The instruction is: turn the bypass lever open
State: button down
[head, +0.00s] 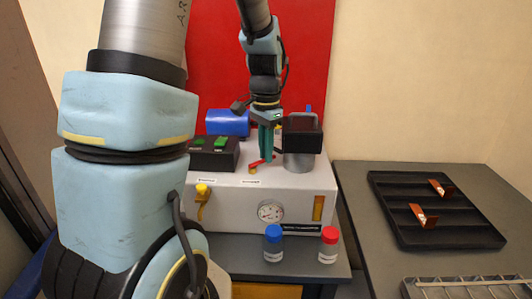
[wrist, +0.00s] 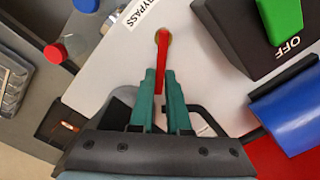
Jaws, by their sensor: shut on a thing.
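The bypass lever (head: 257,163) is a red bar on a brass pivot on top of the grey machine housing (head: 235,210). In the wrist view the lever (wrist: 161,48) runs from its pivot down between my fingers, beside a BYPASS label (wrist: 143,12). My gripper (head: 266,157) points down from above, and its teal fingers (wrist: 160,72) are shut on the lever. The lever's outer end is partly hidden between the fingers.
A black switch box (head: 212,158) with green switches and a blue cylinder (head: 228,122) are left of my gripper. A grey cylinder with a black head (head: 301,140) stands close on the right. Blue-capped (head: 273,243) and red-capped (head: 328,245) bottles stand in front. A black tray (head: 435,209) lies right.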

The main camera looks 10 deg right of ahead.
jog(key=shift+s+d+m, duration=0.2)
jog(key=shift+s+m, duration=0.15)
jog(key=shift+m, duration=0.65)
jog(key=c, duration=0.9)
grip_release()
jog(key=shift+r, duration=0.1)
notch_tip(320, 180, up, 11)
jog(key=shift+f+b, duration=0.2)
jog(key=shift+b, duration=0.8)
